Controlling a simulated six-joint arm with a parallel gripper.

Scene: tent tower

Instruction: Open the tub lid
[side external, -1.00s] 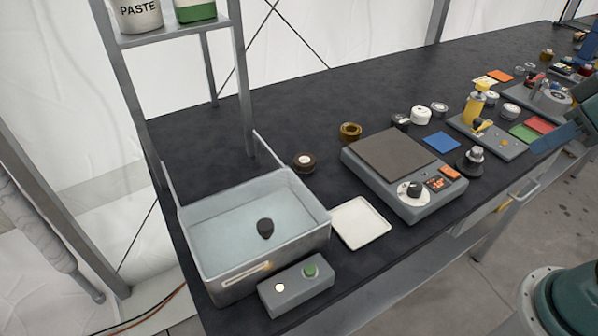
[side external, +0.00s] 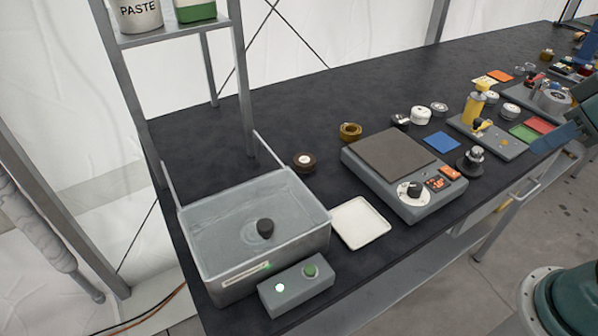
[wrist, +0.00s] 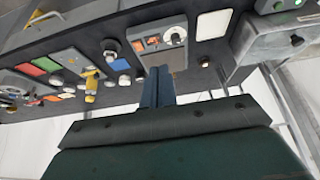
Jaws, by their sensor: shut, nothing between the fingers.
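The tub (side external: 250,262) is a grey-walled open box or clear-topped box at the near left end of the bench. A black knob (side external: 265,228) shows in the middle of its grey, rippled-looking top area. Two thin pale bars (side external: 272,150) rise from its back corners; I cannot tell whether they edge a raised clear lid. The tub also shows in the wrist view (wrist: 262,48), at upper right. My gripper (wrist: 158,72) has blue fingers, shut and empty. In the side external view my gripper (side external: 550,139) is at the right edge, far from the tub.
A grey control box (side external: 297,287) with a green button and a lit lamp stands before the tub. A white tray (side external: 360,222), a grey device with a dark plate (side external: 394,153) and a rack (side external: 238,80) are near. Several small parts lie towards the right.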

